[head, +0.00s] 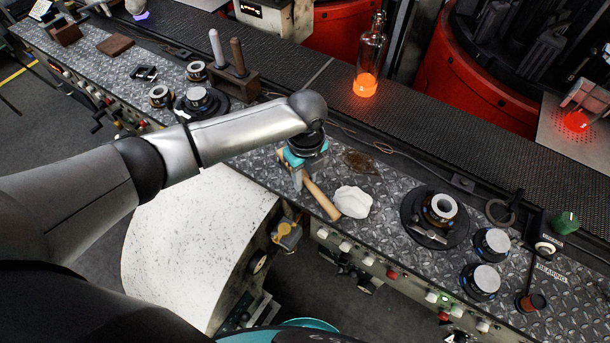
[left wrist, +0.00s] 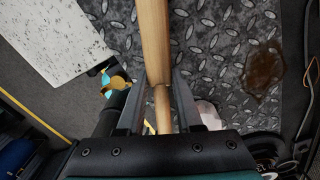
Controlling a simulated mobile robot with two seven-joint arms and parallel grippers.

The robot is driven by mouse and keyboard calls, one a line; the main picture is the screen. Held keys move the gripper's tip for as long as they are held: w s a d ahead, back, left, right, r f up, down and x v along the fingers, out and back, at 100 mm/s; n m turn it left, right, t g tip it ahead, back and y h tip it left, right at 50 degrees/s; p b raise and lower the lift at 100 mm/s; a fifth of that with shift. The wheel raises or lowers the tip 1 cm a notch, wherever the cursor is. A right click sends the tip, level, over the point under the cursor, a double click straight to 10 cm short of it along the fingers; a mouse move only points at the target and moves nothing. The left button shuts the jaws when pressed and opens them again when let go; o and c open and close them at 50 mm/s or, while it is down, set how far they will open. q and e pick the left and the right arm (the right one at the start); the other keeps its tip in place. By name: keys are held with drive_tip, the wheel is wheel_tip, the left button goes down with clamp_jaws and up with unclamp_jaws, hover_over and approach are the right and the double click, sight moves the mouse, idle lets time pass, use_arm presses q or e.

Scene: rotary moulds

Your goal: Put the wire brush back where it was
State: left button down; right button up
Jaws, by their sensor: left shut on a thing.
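The wire brush shows as a pale wooden handle (head: 322,200) over the diamond-plate bench, just left of a crumpled white cloth (head: 353,201). My left gripper (head: 297,178) points down at the bench and is shut on the brush. In the left wrist view the handle (left wrist: 154,40) runs lengthwise between the fingers of that gripper (left wrist: 158,85). The bristles cannot be made out. I cannot tell whether the brush touches the plate. My right gripper is not in view.
A brown stain (head: 360,161) marks the plate behind the cloth. A dark round mould base (head: 432,232) and several ring moulds stand to the right. A glowing bottle (head: 370,60) stands on the conveyor behind. Knobs line the bench's front edge. Bare plate lies between cloth and moulds.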

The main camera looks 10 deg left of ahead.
sight(306, 178)
use_arm(q)
drive_tip(key=c, duration=0.6)
unclamp_jaws()
wheel_tip(306, 178, up, 12)
drive_tip(key=shift+d+r+p, duration=0.1)
drive_tip(key=shift+r+p, duration=0.05)
drive_tip(key=shift+p, duration=0.6)
